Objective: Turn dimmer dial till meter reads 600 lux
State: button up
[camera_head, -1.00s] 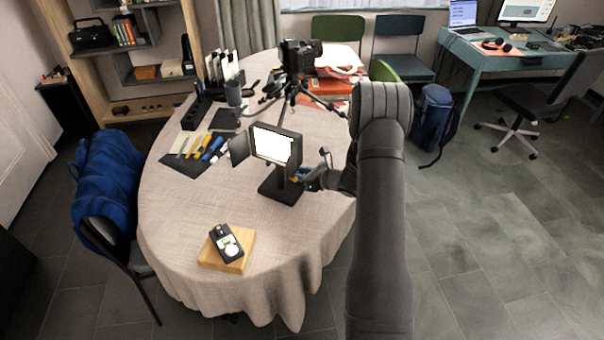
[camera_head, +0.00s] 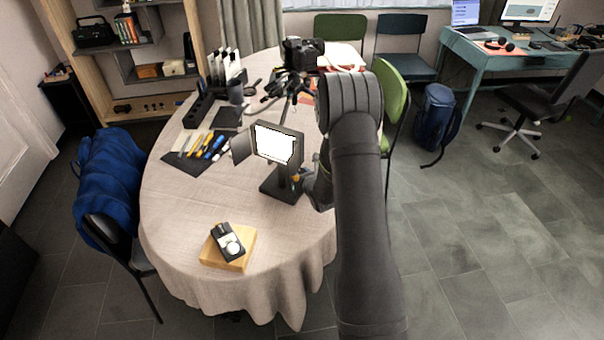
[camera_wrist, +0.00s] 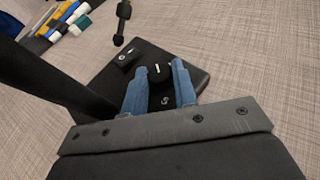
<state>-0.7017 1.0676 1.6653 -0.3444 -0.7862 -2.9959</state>
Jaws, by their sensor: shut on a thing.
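The lamp's lit white panel (camera_head: 275,144) faces the front of the table, on a stand with a dark base (camera_head: 280,192). In the wrist view, the black dimmer dial (camera_wrist: 160,74) with a pale pointer line sits on the dark base (camera_wrist: 195,78). My gripper (camera_wrist: 161,73) has its two blue-grey fingers on either side of the dial, shut on it. In the head view my arm hides most of the gripper, to the right of the lamp stand. The light meter (camera_head: 226,239) lies on a wooden block (camera_head: 242,262) at the table's front; its reading is too small to tell.
A camera on a tripod (camera_head: 300,54) stands behind the lamp. Several coloured pens (camera_head: 203,146) lie on a dark mat left of the lamp, with a mug (camera_head: 236,93) farther back. The tablecloth (camera_head: 190,200) around the meter is clear.

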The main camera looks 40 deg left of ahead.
dwell(0.5)
jog(key=o, duration=1)
jog(key=shift+w, duration=0.1)
jog(key=shift+w+d+n+g+y, duration=0.1)
jog(key=shift+w+n+g+y, duration=0.1)
jog(key=shift+n+g+y, duration=1.2)
jog(key=shift+w+n+g, duration=0.15)
jog(key=shift+n+g, duration=1.15)
jog(key=shift+g, duration=0.15)
jog(key=shift+w+n+g, duration=0.15)
jog(key=shift+n+g, duration=1.15)
jog(key=shift+g, duration=0.15)
jog(key=v, duration=1.7)
jog(key=shift+r, duration=0.35)
jog(key=shift+d, duration=0.1)
